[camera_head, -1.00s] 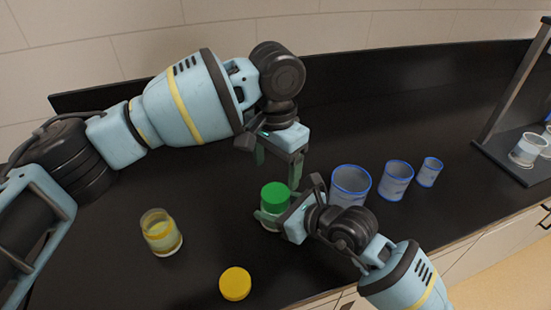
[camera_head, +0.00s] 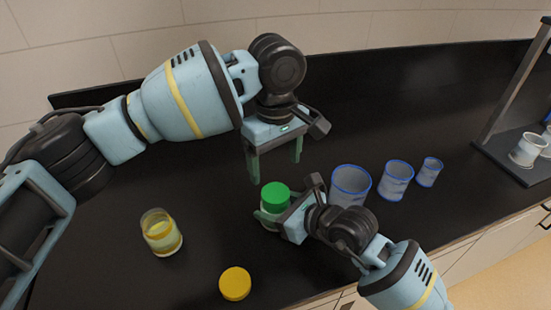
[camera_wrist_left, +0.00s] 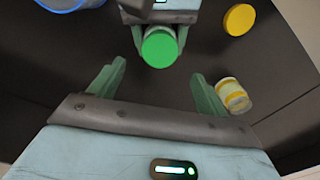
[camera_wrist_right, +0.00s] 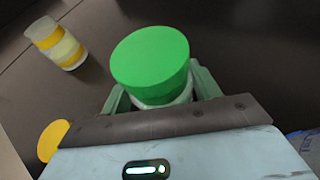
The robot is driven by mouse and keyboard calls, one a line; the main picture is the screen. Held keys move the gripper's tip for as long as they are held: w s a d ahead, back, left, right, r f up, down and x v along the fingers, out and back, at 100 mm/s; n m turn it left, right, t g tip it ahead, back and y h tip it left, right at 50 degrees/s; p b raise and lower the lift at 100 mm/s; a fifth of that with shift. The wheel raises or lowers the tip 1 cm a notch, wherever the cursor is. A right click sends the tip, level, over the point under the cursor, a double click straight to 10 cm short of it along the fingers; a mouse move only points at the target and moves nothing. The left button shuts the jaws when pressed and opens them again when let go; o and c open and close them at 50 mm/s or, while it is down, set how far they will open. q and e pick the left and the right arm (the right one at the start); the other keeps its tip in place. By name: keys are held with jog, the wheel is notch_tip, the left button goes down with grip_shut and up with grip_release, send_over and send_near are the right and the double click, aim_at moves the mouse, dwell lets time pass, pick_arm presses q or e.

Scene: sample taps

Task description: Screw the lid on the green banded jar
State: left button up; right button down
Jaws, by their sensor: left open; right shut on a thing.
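The green lid (camera_head: 275,195) sits on top of the green banded jar (camera_head: 267,222), whose body is mostly hidden by the lid and my right gripper. The lid also shows large in the right wrist view (camera_wrist_right: 150,68) and in the left wrist view (camera_wrist_left: 159,49). I cannot tell how tightly it sits. My right gripper (camera_head: 272,216) is shut on the jar from the right side. My left gripper (camera_head: 275,170) is open and empty, above and behind the lid, with its fingers pointing down and apart from it.
A yellow-banded jar (camera_head: 161,233) stands open at the left, and a yellow lid (camera_head: 235,283) lies near the front edge. Several blue-rimmed beakers (camera_head: 350,186) stand right of the jar. A rack (camera_head: 520,160) stands at the far right. The back of the counter is clear.

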aim_at(276, 192)
pick_arm(q)
jog(key=shift+n, duration=0.4)
jog(key=shift+f, duration=4)
jog(key=c, duration=1.1)
jog(key=m, duration=0.6)
jog(key=shift+m, duration=0.3)
